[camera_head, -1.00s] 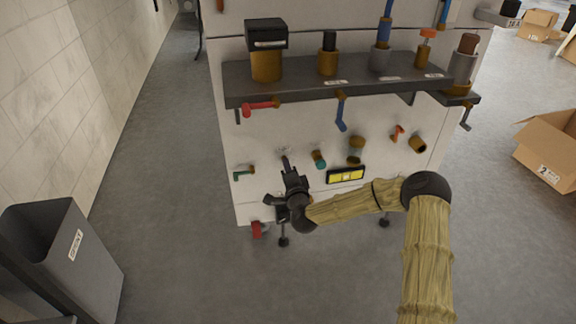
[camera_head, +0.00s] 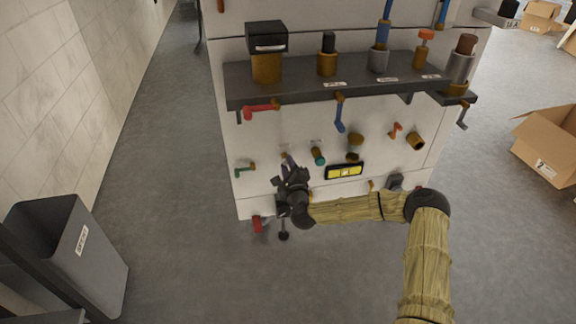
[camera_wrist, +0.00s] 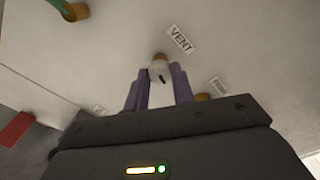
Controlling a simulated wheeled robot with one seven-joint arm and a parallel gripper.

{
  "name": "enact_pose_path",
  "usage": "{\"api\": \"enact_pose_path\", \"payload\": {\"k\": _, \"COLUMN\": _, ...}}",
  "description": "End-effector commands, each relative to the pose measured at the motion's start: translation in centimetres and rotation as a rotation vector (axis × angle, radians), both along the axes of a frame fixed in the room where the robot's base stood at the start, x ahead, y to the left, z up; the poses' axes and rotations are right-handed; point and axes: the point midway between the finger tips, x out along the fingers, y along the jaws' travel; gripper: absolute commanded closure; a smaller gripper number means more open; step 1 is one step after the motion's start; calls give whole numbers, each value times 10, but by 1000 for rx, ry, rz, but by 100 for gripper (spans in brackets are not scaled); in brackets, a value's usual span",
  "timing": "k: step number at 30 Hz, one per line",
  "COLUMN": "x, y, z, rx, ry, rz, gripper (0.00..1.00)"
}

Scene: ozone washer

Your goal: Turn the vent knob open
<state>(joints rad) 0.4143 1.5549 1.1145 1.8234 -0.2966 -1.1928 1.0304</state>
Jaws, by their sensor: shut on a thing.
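The vent knob (camera_wrist: 158,70) shows in the wrist view as a pale knob with a dark mark on a brass stem, just below the VENT label (camera_wrist: 180,39). My gripper (camera_wrist: 160,80) has its two purple-grey fingers on either side of the knob and is shut on it. In the head view my gripper (camera_head: 287,163) reaches the white front panel (camera_head: 260,205) of the washer, left of the teal knob (camera_head: 318,155). The knob itself is mostly hidden by the gripper there.
A yellow display (camera_head: 345,172) sits to the right. A dark shelf (camera_head: 300,90) with a red lever (camera_head: 261,108) and blue lever (camera_head: 339,115) overhangs above. A grey bin (camera_head: 100,250) stands at left.

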Motion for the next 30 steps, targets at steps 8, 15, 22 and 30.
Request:
{"api": "enact_pose_path", "payload": {"k": 8, "x": -1, "y": 0, "z": -3, "rx": 31, "ry": 14, "rz": 0, "gripper": 98}}
{"api": "enact_pose_path", "payload": {"k": 15, "x": -1, "y": 0, "z": -3, "rx": 30, "ry": 14, "rz": 0, "gripper": 98}}
{"api": "enact_pose_path", "payload": {"k": 22, "x": 0, "y": 0, "z": -2, "rx": 31, "ry": 13, "rz": 0, "gripper": 54}}
{"api": "enact_pose_path", "payload": {"k": 30, "x": -3, "y": -1, "z": 0, "rx": 30, "ry": 11, "rz": 0, "gripper": 54}}
